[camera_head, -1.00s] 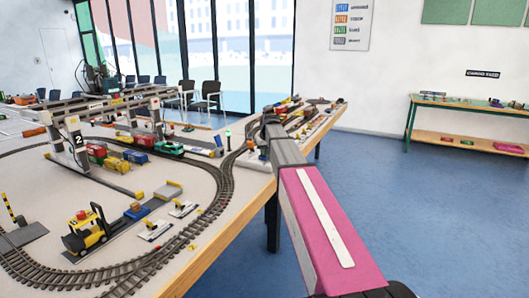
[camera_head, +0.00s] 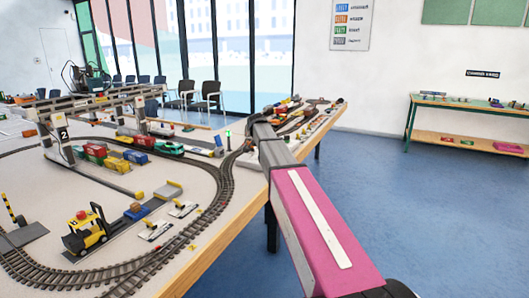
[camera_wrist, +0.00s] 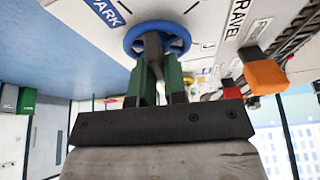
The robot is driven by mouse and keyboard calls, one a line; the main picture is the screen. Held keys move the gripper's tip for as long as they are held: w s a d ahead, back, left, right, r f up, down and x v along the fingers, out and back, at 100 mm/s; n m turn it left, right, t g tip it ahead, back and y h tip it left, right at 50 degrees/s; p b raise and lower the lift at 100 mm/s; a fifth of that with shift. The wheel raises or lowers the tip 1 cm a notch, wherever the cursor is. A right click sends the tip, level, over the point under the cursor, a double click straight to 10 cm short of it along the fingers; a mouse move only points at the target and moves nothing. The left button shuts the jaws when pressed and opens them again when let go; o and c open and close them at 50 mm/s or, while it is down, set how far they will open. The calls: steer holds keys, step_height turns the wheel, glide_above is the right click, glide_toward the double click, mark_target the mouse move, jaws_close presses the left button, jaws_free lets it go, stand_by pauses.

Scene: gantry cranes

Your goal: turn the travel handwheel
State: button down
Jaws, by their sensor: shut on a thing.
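The blue handwheel (camera_wrist: 185,34) shows at the top of the wrist view, beside a white panel with a PARK label (camera_wrist: 106,11) and a partly cut-off label reading RAVEL (camera_wrist: 238,18). My gripper (camera_wrist: 156,65) has green fingers shut on a dark part at the wheel's middle. The fingers hide some of the wheel's near side. In the head view my arm reaches over the table's right part and hides the wheel and gripper. A grey gantry crane marked 2 (camera_head: 63,134) stands over the tracks at the left.
An orange block (camera_wrist: 265,77) sits right of the wheel in the wrist view. The table (camera_head: 205,262) carries curved rails (camera_head: 225,185), a yellow forklift (camera_head: 87,232) and colored wagons (camera_head: 96,153). The blue floor at the right is clear up to a shelf (camera_head: 465,142).

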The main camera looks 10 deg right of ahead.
steer(key=shift+m+g, duration=0.3)
steer(key=shift+m, duration=0.5)
steer(key=c, duration=1.2)
jaws_free()
steer(key=shift+o, duration=0.2)
steer(key=v, duration=1)
steer(key=shift+a+r, duration=0.3)
steer(key=shift+a, duration=0.05)
